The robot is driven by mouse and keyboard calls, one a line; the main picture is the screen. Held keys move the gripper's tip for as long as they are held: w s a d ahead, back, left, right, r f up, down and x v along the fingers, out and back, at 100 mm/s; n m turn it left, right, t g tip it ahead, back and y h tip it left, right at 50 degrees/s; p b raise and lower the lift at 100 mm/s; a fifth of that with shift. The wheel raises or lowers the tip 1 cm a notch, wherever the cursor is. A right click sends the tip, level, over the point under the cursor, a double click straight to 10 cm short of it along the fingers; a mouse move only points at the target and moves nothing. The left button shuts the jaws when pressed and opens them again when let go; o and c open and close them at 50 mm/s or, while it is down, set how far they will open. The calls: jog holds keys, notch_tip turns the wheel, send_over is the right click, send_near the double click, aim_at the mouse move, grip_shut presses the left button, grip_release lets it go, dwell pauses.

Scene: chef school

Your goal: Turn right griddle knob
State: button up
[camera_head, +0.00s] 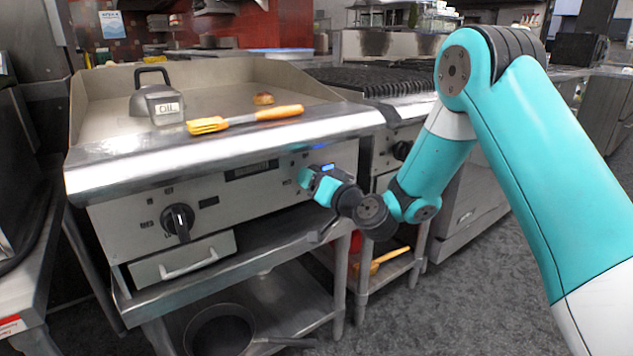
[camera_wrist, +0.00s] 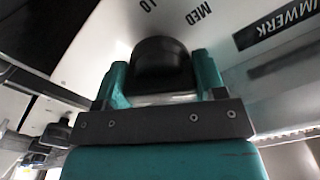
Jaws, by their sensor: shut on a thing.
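The right griddle knob (camera_wrist: 162,62) is a black round knob on the steel front panel (camera_wrist: 88,45), with upside-down print beside it in the wrist view. My gripper (camera_wrist: 162,76) has one teal finger on each side of this knob and is shut on it. In the head view my gripper (camera_head: 305,177) is against the right part of the griddle (camera_head: 250,213) front and hides the knob. The knob's pointer and turn angle cannot be made out.
A left black knob (camera_head: 179,220) sits above a drawer handle (camera_head: 189,264). A pan (camera_head: 220,330) lies on the shelf below.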

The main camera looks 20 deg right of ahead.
jog(key=m+p, duration=0.1)
jog(key=m, duration=0.5)
jog(key=m+p, duration=0.2)
jog(key=m, duration=0.4)
dwell(0.5)
jog(key=o, duration=0.9)
